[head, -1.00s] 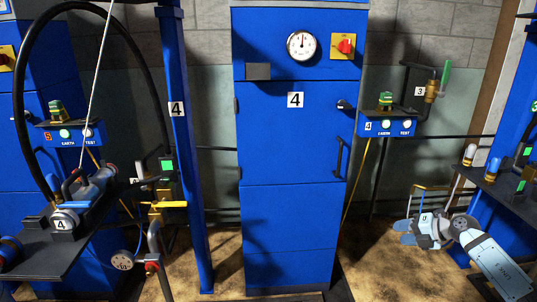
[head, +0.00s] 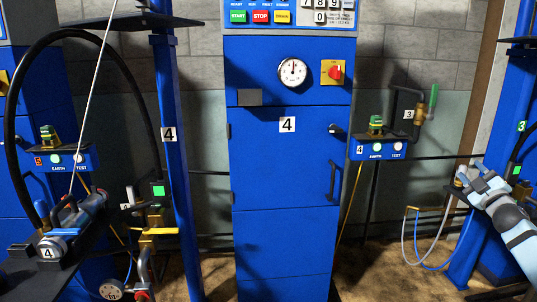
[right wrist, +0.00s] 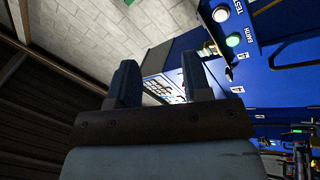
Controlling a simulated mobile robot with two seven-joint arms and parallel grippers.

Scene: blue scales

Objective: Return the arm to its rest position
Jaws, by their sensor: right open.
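My right arm (head: 508,220) comes in from the lower right of the head view. My right gripper (head: 470,175) is raised beside the blue post at the right edge, its jaws pointing up and to the left. In the right wrist view the two dark fingers of my right gripper (right wrist: 160,82) stand apart, with nothing between them. My left gripper is not in view.
A tall blue cabinet (head: 283,165) with a gauge (head: 293,72) and a red-yellow switch (head: 333,72) stands in the middle. A blue button box (head: 380,151) is right of it. A dark shelf with a scale device (head: 75,222) is at left. Thin hoses (head: 425,265) hang left of my right arm.

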